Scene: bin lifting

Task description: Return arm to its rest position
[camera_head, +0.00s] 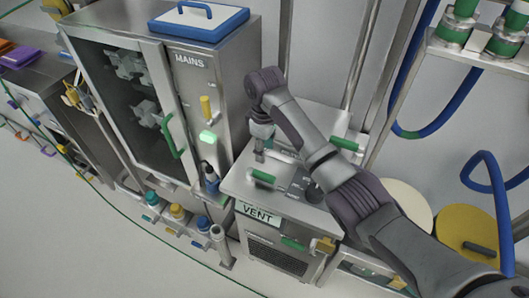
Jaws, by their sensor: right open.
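My right arm (355,195) comes in from the lower right and reaches up and left over the VENT unit (262,216). Its wrist bends down at the far end. My right gripper (260,155) points down above the back left of the unit's top, near a green handle (262,176). The gripper is small here and its fingers are partly hidden by its own body. It is open, and I see nothing held in it. I cannot tell whether it touches the unit. My left gripper is not in view.
The grey MAINS cabinet (193,60) stands left of the gripper, with a blue-and-white lid (200,20) on top. Several coloured-cap bottles (178,212) stand in front. Pipes rise behind the arm. A blue hose (415,130) and a yellow disc (466,232) are at right.

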